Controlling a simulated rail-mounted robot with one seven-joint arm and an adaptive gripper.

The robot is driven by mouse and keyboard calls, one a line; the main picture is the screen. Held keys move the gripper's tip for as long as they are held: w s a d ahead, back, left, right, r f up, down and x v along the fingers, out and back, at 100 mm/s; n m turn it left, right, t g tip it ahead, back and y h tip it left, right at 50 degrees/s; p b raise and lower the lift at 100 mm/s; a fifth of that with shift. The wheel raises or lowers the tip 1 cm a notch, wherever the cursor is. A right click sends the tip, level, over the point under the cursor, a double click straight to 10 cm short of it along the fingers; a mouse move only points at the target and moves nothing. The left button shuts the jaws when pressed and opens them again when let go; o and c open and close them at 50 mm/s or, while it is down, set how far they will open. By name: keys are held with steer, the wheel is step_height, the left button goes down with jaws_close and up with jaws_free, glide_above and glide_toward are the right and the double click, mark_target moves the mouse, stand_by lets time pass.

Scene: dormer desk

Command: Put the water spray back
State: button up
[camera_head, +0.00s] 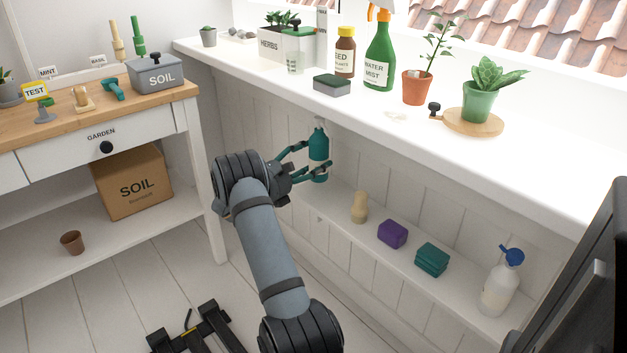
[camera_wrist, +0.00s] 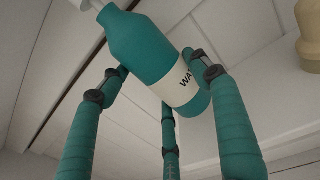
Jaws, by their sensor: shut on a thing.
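My gripper (camera_head: 312,166) is shut on a teal bottle (camera_head: 319,144) in front of the panelled wall, just below the white sill. In the wrist view, the teal bottle (camera_wrist: 150,58) is tilted between my teal fingers, with a pale top and a white label of which only "WA" shows. Its top is cut off by the frame. A green bottle labelled "WATER MIST" (camera_head: 380,55) with an orange head stands upright on the sill. A white bottle with a blue head (camera_head: 497,285) stands on the low shelf at the right.
The sill (camera_head: 520,155) holds a herb box (camera_head: 287,50), a brown bottle (camera_head: 345,55), a grey block (camera_head: 331,86) and potted plants. The low shelf (camera_head: 375,215) holds a tan object (camera_head: 359,207), a purple block (camera_head: 392,234) and a teal block (camera_head: 431,260). The sill overhangs my gripper.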

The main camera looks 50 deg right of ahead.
step_height(320, 180, down, 5)
steer(key=b, duration=0.2)
steer(key=shift+b, duration=0.4)
steer(key=shift+s+d+f+b, duration=0.1)
steer(key=shift+d+f+b, duration=0.1)
steer(key=shift+d+b, duration=0.1)
steer(key=shift+r, duration=0.2)
steer(key=o, duration=1.4)
steer(key=shift+a, duration=0.1)
steer(key=shift+w+a+p, duration=0.25)
steer(key=shift+a+p, duration=0.4)
steer(key=shift+a, duration=1.35)
steer(key=shift+w+a+p, duration=0.2)
steer(key=shift+a+p, duration=0.5)
steer(key=shift+a, duration=1.25)
steer(key=shift+w+a+p, duration=0.25)
steer(key=shift+a+p, duration=0.4)
steer(key=shift+a, duration=1.35)
